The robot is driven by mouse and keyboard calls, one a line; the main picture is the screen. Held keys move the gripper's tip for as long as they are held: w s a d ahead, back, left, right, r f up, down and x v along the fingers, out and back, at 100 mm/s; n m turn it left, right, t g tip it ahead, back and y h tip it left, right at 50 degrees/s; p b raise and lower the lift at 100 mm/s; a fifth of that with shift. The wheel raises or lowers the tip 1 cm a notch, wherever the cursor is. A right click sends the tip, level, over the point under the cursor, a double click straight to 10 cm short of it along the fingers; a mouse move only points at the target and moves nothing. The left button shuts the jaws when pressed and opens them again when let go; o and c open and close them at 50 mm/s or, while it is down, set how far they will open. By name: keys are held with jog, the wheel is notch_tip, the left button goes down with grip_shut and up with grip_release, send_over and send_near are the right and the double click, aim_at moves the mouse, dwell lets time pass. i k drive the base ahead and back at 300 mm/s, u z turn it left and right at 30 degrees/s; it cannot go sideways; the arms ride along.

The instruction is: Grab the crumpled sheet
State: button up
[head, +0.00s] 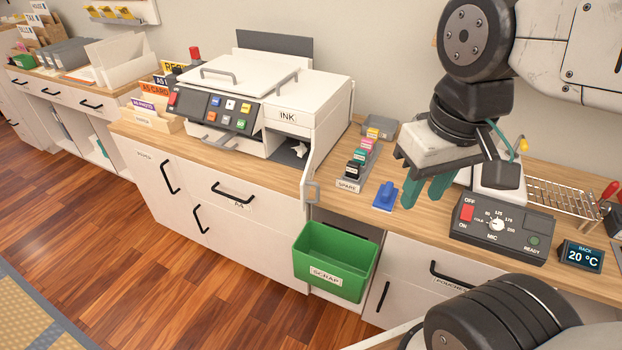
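A small white crumpled shape, which looks like the crumpled sheet (299,150), sits in the dark opening at the right end of the white printer (318,92), below the INK label. It is partly shaded and its full shape is hidden. The printer's side door (329,135) stands open to the right of the opening. My gripper (424,196) hangs above the counter, well right of the printer, with its teal fingers pointing down. The fingers are apart, with nothing visible between them.
A green SCRAP bin (336,262) juts out below the counter edge. Between printer and gripper stand the SPARE rack (350,185) of coloured blocks and a blue object (385,196). A control box (497,228) and wire rack (565,198) are at right.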

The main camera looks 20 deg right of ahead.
aim_at(301, 149)
jog(key=u, duration=0.05)
jog(key=k, duration=0.4)
jog(key=u, duration=1.15)
jog(key=i, duration=0.6)
jog(key=z, duration=0.9)
jog(key=i, duration=0.55)
jog(key=z, duration=0.6)
